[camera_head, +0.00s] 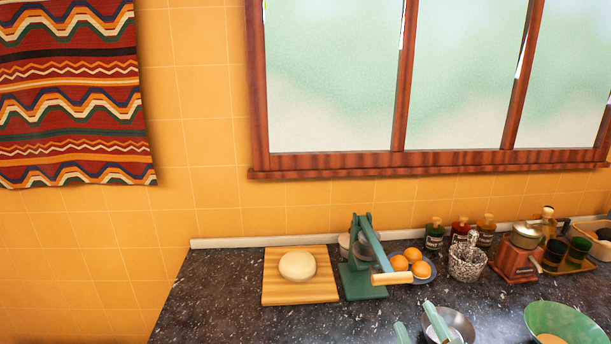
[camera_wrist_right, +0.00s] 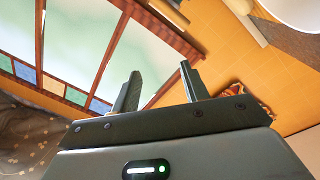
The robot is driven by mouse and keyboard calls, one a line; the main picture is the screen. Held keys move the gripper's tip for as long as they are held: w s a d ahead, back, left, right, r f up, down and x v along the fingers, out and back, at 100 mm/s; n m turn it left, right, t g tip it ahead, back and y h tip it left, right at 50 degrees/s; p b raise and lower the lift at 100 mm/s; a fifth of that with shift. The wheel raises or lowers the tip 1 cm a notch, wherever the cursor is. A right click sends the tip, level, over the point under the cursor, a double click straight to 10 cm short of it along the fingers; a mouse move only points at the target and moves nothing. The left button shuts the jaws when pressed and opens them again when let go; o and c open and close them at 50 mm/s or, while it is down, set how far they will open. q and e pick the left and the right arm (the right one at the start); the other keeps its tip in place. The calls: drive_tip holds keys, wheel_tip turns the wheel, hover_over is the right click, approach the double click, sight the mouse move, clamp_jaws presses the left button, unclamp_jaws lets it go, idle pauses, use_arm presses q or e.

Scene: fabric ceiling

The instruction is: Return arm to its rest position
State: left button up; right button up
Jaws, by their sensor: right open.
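My right gripper (camera_head: 419,328) shows only as two pale green fingertips at the bottom edge of the head view, in front of a metal bowl (camera_head: 463,324). In the right wrist view, its two dark fingers (camera_wrist_right: 160,85) stand apart with nothing between them. That view is tilted, with the window and the orange tiled wall beyond the fingers. Most of my right arm is out of the head view. My left gripper is in neither view.
The counter's front left is clear.

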drive_tip(key=s+d+f+m+g+h, duration=0.25)
drive_tip(key=s+d+f+g, duration=0.35)
drive_tip(key=s+f, duration=0.3)
drive_tip(key=s+d+f+m+g+h, duration=0.1)
drive_tip(key=s+d+f+g+h, duration=0.2)
drive_tip(key=s+d+f+g, duration=0.45)
drive_tip(key=s+a+f+g+y, duration=0.1)
drive_tip(key=s+a+f, duration=0.1)
drive_tip(key=f, duration=0.7)
drive_tip(key=s+a+f+y, duration=0.1)
drive_tip(key=s+a+f, duration=0.1)
drive_tip(key=f, duration=0.8)
drive_tip(key=s+a+f+g+y, duration=0.1)
drive_tip(key=s+a+f, duration=0.1)
drive_tip(key=f, duration=0.7)
drive_tip(key=s+f+m+g, duration=0.1)
drive_tip(key=s+f, duration=0.6)
drive_tip(key=s, duration=0.2)
drive_tip(key=s+f+m+g+y, duration=0.1)
drive_tip(key=s+f+m, duration=0.1)
drive_tip(key=s+f, duration=0.5)
drive_tip(key=s, duration=0.3)
drive_tip(key=shift+f, duration=0.35)
drive_tip(key=shift+s+d+y, duration=0.1)
drive_tip(key=shift+y, duration=0.15)
